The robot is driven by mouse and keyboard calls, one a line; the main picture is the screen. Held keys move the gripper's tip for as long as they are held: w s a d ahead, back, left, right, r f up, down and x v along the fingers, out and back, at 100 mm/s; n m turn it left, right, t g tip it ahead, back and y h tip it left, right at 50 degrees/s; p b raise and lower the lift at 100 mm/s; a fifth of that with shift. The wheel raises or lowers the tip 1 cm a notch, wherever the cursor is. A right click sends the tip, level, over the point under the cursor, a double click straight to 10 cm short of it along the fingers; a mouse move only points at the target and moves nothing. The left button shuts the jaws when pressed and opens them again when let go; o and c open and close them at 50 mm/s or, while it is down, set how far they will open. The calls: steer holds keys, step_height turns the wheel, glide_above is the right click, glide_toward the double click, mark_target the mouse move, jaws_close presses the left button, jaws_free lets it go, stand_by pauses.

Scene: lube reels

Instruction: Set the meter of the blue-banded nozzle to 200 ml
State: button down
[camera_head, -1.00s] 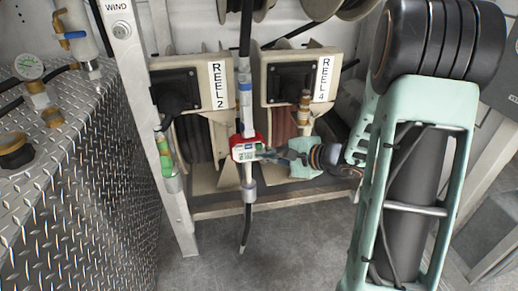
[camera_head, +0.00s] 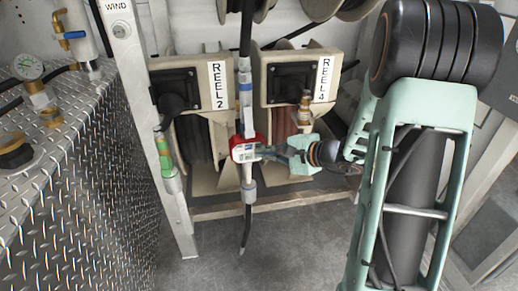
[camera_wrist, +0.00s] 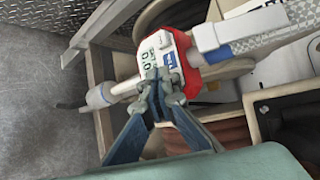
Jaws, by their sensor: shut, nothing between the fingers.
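The blue-banded nozzle (camera_head: 246,90) hangs upright between the reels, with a blue band above its meter. Its meter (camera_head: 240,149) has a red body and a white face. In the wrist view the meter (camera_wrist: 153,53) has a small display that seems to read 0.0, its small label unclear, and a blue button (camera_wrist: 170,60). My gripper (camera_head: 264,152) comes from the right at the meter's face. In the wrist view my gripper (camera_wrist: 161,88) is shut and empty, its tips over the face's lower edge, close to the buttons. I cannot tell whether they touch. The tips hide part of the face.
Reel 2 (camera_head: 190,88) and Reel 4 (camera_head: 288,82) stand behind the nozzle. A green-marked nozzle (camera_head: 165,155) is at the left post, and a brass-coloured fitting (camera_head: 305,108) hangs before Reel 4. A diamond-plate tank (camera_head: 85,170) fills the left. The floor in front is clear.

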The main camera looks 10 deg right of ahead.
steer(key=shift+w, duration=0.45)
stand_by(0.5)
steer(key=shift+s, duration=0.1)
stand_by(0.4)
steer(key=shift+s+b, duration=0.65)
steer(key=shift+s, duration=0.4)
steer(key=shift+s, duration=0.1)
steer(key=s+b, duration=0.1)
steer(key=s, duration=0.4)
steer(key=shift+b, duration=0.3)
